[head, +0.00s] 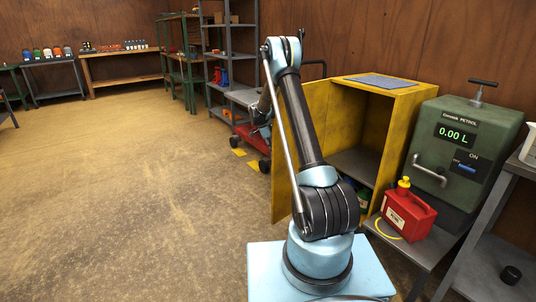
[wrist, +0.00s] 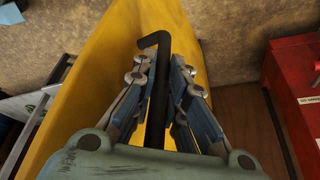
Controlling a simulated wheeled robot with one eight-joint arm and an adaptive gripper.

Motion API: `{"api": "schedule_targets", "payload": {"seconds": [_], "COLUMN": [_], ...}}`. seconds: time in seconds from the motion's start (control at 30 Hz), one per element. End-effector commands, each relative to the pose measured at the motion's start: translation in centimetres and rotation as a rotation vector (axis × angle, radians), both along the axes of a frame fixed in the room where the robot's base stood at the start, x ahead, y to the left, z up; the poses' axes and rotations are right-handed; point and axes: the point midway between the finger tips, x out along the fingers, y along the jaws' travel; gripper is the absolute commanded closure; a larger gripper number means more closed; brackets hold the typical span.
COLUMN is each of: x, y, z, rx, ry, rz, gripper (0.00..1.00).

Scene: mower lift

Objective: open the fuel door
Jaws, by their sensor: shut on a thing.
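The yellow fuel cabinet (head: 405,120) stands to the right of my arm, with its front open and its shelf showing. Its yellow door (head: 284,170) is swung well out to the left of the opening. In the wrist view the door (wrist: 110,65) fills the middle, with a black bent handle (wrist: 157,42) on it. My gripper (wrist: 163,75) has its two fingers on either side of the handle and is shut on it.
A green petrol dispenser (head: 470,145) reading 0.00 L and a red fuel can (head: 408,214) stand right of the cabinet. A red wheeled machine (head: 252,137) is behind my arm. A red box (wrist: 292,85) shows at right in the wrist view. The floor at left is clear.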

Motion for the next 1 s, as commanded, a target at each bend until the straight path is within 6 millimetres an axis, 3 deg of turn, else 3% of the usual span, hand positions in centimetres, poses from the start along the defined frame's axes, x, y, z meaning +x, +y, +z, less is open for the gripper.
{"api": "schedule_targets", "payload": {"seconds": [0.5, 0.53, 0.6, 1.0], "x": [0.56, 0.54, 0.55, 0.56], "y": [-0.73, -0.76, -0.8, -0.92], "z": [-0.05, -0.05, -0.05, 0.16], "rx": [0.002, 0.002, 0.001, 0.0], "ry": [0.001, 0.001, 0.001, 0.0], "rz": [-0.01, -0.01, -0.01, -0.012], "gripper": [1.0, 0.85, 0.69, 0.67]}}
